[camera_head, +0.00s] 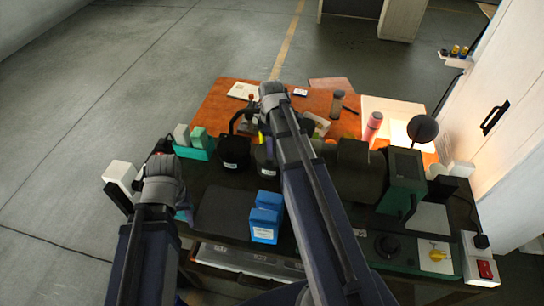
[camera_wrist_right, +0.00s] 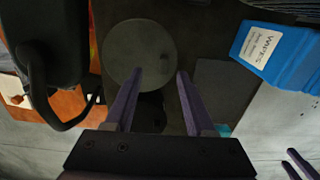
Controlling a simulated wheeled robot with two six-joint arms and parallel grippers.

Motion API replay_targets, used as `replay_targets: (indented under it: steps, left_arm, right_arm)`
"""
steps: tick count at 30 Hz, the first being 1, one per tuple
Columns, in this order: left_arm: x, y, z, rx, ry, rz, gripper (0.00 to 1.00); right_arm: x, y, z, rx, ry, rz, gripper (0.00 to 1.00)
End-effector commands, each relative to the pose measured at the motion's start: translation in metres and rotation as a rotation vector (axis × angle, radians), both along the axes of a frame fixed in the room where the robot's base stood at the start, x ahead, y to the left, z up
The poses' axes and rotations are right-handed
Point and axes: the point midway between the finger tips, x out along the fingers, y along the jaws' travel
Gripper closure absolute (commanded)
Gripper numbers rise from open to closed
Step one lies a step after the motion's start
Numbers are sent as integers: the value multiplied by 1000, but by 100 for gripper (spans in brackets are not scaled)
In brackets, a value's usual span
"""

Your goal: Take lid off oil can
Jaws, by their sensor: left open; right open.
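A flat, round dark-grey disc (camera_wrist_right: 138,52) shows in the right wrist view, seen from above. It looks like a lid or can top, but I cannot tell which. My right gripper (camera_wrist_right: 160,72) is open and empty, with one fingertip over the disc's lower edge and the other beside it. A black can with a looped handle (camera_wrist_right: 45,45) stands left of the disc. In the head view, a labelled black can (camera_head: 235,150) and another dark can (camera_head: 262,158) stand left of my right arm. My left gripper (camera_wrist_right: 303,165) shows two spread fingers at the lower right.
Blue wipes boxes (camera_head: 265,222) stand on the dark bench near my right arm; one also shows in the right wrist view (camera_wrist_right: 275,55). A dark mat (camera_head: 225,212) lies to their left. A green machine (camera_head: 402,180) stands at the right. A pink bottle (camera_head: 373,126) is at the back.

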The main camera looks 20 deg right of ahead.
Motion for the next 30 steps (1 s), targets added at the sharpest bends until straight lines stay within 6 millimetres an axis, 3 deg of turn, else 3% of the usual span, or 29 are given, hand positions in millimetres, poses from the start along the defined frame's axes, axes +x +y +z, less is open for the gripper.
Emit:
replay_targets:
  steps: [12,22,30]
  left_arm:
    - [0,0,-48,1,-1,0,50]
    - [0,0,-50,1,-1,-3,50]
    - [0,0,-50,1,-1,-3,50]
  right_arm:
    - [-2,9,-48,0,0,-1,45]
    - [-2,9,-50,0,0,0,45]
    - [-2,9,-50,0,0,0,74]
